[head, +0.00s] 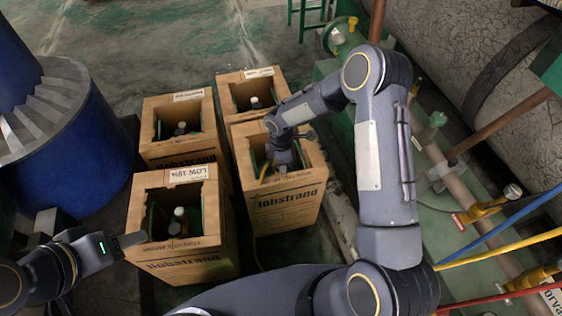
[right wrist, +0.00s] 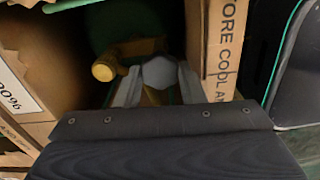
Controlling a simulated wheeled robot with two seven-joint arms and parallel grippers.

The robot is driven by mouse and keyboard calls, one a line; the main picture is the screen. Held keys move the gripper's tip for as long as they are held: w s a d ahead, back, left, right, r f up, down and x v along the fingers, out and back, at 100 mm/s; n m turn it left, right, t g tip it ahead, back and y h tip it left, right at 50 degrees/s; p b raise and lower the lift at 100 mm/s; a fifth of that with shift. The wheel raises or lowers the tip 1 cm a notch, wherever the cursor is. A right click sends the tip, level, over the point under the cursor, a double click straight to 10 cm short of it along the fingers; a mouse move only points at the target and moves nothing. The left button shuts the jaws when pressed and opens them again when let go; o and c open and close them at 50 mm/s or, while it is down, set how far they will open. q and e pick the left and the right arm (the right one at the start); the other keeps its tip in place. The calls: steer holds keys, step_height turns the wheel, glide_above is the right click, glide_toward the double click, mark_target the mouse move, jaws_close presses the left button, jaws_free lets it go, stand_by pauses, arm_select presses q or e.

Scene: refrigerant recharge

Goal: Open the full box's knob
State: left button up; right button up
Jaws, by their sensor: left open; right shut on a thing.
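Several open cardboard boxes stand on the floor, each holding a cylinder with a valve. My right gripper (head: 283,163) reaches down into the near right box (head: 285,206), marked "Mobstrand". In the right wrist view its fingers close on both sides of a grey faceted knob (right wrist: 160,74) inside the box. A yellow fitting (right wrist: 105,68) sits just left of the knob. That box's label is hidden in the head view; the right wrist view shows only part of a white label (right wrist: 18,83). My left gripper (head: 130,241) is open and empty beside the near left box (head: 180,252), labelled "LOW".
Two more boxes, back left (head: 181,154) and back right (head: 250,75), stand close by. A blue ribbed drum (head: 75,140) is at left. Pipes and yellow valves (head: 480,212) with coloured hoses line the right side. Open floor lies at the top left.

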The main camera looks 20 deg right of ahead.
stand_by(0.3)
steer(key=o, duration=0.7)
steer(key=shift+r, duration=0.1)
step_height(320, 180, up, 8)
steer(key=shift+f+p, duration=0.15)
steer(key=shift+p, duration=1)
